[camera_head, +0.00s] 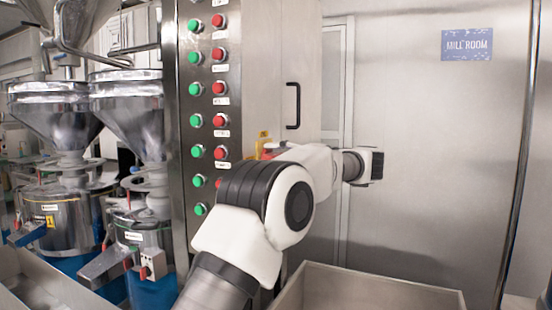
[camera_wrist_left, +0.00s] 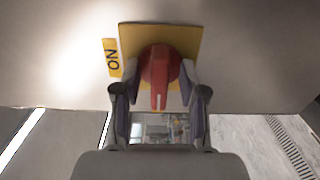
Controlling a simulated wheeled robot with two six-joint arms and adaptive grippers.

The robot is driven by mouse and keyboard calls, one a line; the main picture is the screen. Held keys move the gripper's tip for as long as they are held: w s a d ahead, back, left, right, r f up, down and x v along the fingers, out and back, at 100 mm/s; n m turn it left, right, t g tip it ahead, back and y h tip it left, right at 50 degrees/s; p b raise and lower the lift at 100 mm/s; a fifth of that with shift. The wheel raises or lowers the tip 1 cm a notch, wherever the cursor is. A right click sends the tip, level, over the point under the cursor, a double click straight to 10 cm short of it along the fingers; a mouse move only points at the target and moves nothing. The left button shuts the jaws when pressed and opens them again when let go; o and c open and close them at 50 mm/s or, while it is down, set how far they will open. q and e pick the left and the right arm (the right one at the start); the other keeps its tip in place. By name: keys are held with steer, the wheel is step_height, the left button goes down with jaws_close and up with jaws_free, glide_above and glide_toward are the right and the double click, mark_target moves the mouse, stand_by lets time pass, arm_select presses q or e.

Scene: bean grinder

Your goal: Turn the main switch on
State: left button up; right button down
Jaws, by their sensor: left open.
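The main switch is a red rotary knob (camera_wrist_left: 160,68) on a square yellow plate (camera_wrist_left: 187,38). Its grip with a pale mark points toward the bottom of the wrist view. A yellow "ON" label (camera_wrist_left: 112,58) is to the left of the plate there. My left gripper (camera_wrist_left: 160,92) is open, with one finger on each side of the knob; I cannot tell whether they touch it. In the head view, part of the yellow plate (camera_head: 263,138) shows on the cabinet side above my white left arm, which hides most of the switch and my fingers. My right gripper is not in view.
The steel cabinet (camera_head: 258,60) has columns of green and red buttons on its front and a black handle (camera_head: 293,106) on its side. Grinder hoppers (camera_head: 130,105) stand at the left. An open bin (camera_head: 365,290) is below my arm. A wall with a "MILL ROOM" sign (camera_head: 467,44) is behind.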

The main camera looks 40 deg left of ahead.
arm_select(q)
jaws_close()
steer(key=shift+r, duration=0.1)
steer(key=m+p, duration=0.2)
steer(key=shift+r+p, duration=0.2)
steer(key=shift+p, duration=0.2)
steer(key=m+p, duration=0.7)
steer(key=p, duration=0.1)
steer(key=m+p, duration=0.7)
steer(key=p, duration=0.2)
steer(key=shift+w+r, duration=0.15)
steer(key=shift+r, duration=0.05)
steer(key=shift+f+m+p, duration=0.2)
steer(key=shift+m+p, duration=0.75)
steer(key=shift+m, duration=0.15)
jaws_free()
